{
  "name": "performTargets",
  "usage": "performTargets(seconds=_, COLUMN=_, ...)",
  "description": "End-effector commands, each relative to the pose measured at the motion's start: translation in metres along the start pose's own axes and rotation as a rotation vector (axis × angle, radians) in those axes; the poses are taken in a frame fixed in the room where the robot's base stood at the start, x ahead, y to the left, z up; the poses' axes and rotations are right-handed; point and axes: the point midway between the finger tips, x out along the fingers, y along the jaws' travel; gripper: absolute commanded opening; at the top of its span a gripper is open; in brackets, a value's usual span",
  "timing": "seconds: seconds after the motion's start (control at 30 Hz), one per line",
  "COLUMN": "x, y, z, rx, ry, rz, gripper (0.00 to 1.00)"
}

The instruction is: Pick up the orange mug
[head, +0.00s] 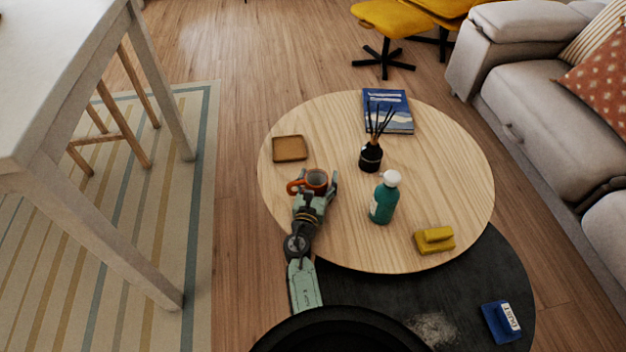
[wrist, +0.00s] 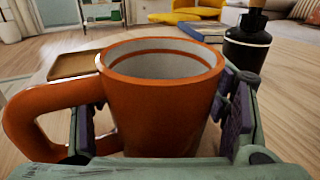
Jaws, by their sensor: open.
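The orange mug (head: 316,181) stands upright on the round wooden table (head: 437,155), near its left edge. In the wrist view the orange mug (wrist: 163,105) is large and close, with a pale inside and its handle to the left. My gripper (head: 313,189) is around the mug at table height, one finger on each side. In the wrist view my gripper (wrist: 165,125) shows dark pads left and right of the mug. The jaws are open. The left pad is partly behind the handle. The mug's base is hidden.
A wooden tray (head: 290,149) lies behind the mug. A black reed diffuser (head: 371,158), a teal bottle (head: 383,200) and a yellow block-like object (head: 435,240) stand to the right. A blue book (head: 388,111) lies at the back. Table space right of the bottle is clear.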

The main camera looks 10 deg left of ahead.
Motion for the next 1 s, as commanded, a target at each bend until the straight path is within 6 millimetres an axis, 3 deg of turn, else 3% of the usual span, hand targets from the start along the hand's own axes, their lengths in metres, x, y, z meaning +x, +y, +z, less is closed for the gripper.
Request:
performTargets(seconds=0.2, x=-0.0001, y=0.0001, z=-0.0001, rx=0.000, ry=0.000, rz=0.000, gripper=0.68)
performTargets(seconds=1.0, x=-0.0001, y=0.0001, z=-0.0003, rx=0.000, ry=0.000, rz=0.000, gripper=0.15)
